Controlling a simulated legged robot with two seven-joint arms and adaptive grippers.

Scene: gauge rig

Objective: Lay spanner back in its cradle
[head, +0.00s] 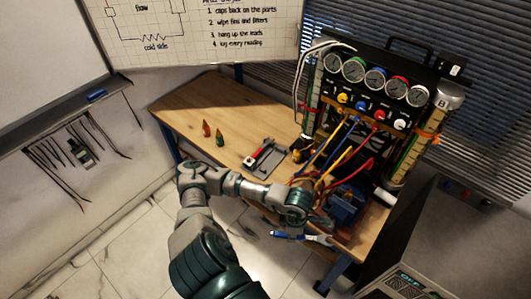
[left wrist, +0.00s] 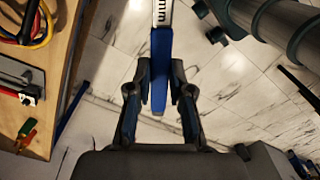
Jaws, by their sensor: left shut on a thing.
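The spanner has a blue handle and a pale metal end. In the head view the spanner (head: 288,235) is off the front edge of the bench, above the floor. My left gripper (head: 311,222) is over it, with its fingers partly hidden. In the left wrist view the spanner (left wrist: 161,45) runs up and away between the fingers of my left gripper (left wrist: 160,82), which is shut on the blue handle. A grey holder (head: 269,172), which looks like the cradle, lies on the bench with a red-and-black item at it. My right gripper is not in view.
The wooden bench (head: 190,105) has free room at its left. The gauge rig (head: 370,75) with coloured hoses rises behind, and a blue vise-like block (head: 345,207) sits at the bench's right.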

